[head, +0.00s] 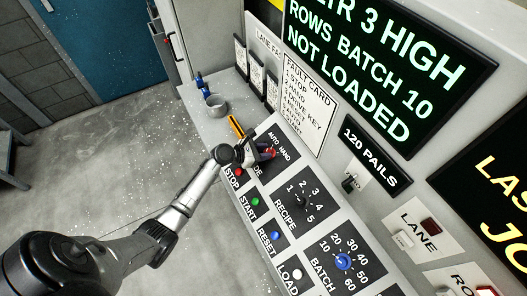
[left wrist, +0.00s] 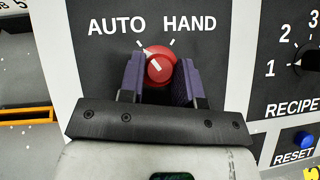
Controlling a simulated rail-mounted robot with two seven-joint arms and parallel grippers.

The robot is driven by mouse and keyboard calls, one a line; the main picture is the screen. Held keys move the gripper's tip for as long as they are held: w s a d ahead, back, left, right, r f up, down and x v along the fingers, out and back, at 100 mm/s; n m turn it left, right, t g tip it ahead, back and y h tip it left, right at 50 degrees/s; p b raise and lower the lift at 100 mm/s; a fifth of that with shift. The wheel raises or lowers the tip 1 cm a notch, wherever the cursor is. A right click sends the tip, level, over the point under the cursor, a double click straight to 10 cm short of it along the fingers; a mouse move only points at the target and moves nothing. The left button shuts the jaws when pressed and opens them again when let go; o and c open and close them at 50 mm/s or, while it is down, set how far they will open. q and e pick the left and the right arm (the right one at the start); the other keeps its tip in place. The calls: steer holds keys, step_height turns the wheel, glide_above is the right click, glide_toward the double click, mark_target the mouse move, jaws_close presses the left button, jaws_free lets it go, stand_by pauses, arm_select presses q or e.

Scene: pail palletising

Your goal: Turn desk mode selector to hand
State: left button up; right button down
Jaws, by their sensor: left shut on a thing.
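The mode selector is a red round knob (left wrist: 160,66) on a dark panel (left wrist: 205,50) marked AUTO and HAND. In the left wrist view its white pointer line slants up and left, toward AUTO. My left gripper (left wrist: 160,82) is shut on the knob, with one purple finger at each side of it. In the head view the left gripper (head: 262,154) is at the mode panel (head: 283,141) at the far end of the desk, and it hides part of the knob. My right gripper is not in view.
Red STOP, green START (head: 254,202) and blue RESET (head: 275,235) buttons run along the desk's near edge. RECIPE (head: 303,201) and BATCH (head: 343,261) dials are to the right. A grey mug (head: 215,105) stands beyond. A fault card (head: 310,103) is on the upright panel behind.

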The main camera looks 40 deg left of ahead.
arm_select(q)
steer(key=shift+c, duration=0.8)
steer(key=shift+m, duration=0.4)
steer(key=shift+w+a+m+g+h+b, duration=0.15)
steer(key=shift+m+g+h+b, duration=0.6)
steer(key=shift+m, duration=0.45)
steer(key=m+g+h, duration=0.1)
steer(key=m, duration=0.2)
steer(key=shift+g, duration=0.35)
steer(key=m+g, duration=0.1)
steer(key=m, duration=0.2)
steer(key=m+g+h+b, duration=0.1)
steer(key=m+g, duration=0.1)
steer(key=m, duration=0.1)
steer(key=shift+w+a+r, duration=0.1)
steer(key=shift+w+r, duration=0.1)
steer(key=m+g, duration=0.2)
steer(key=shift+m, duration=0.3)
steer(key=shift+m+g, duration=0.3)
